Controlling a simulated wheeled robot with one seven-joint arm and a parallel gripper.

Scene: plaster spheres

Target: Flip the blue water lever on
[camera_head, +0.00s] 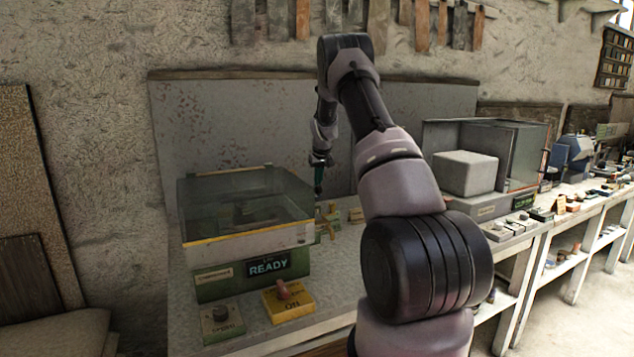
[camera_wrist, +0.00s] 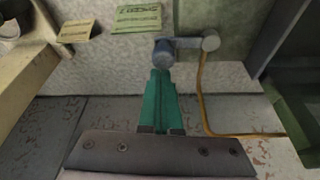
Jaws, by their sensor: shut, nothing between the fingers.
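In the wrist view a small blue lever (camera_wrist: 163,55) with a rounded end sits on a short shaft, with a pale round knob-like part (camera_wrist: 210,41) to its right. My gripper (camera_wrist: 160,74) has teal fingers, shut and empty, with the tips right at the blue rounded end. I cannot tell whether they touch it. In the head view my gripper (camera_head: 318,188) points down behind the glass-walled box, and I cannot make out the lever there.
The glass-walled box (camera_head: 247,207) with a READY display stands left of my gripper. Yellow (camera_head: 288,301) and green (camera_head: 222,321) control blocks sit in front. A yellow cord (camera_wrist: 203,95) hangs beside the lever. A grey block in an open case (camera_head: 466,172) stands right.

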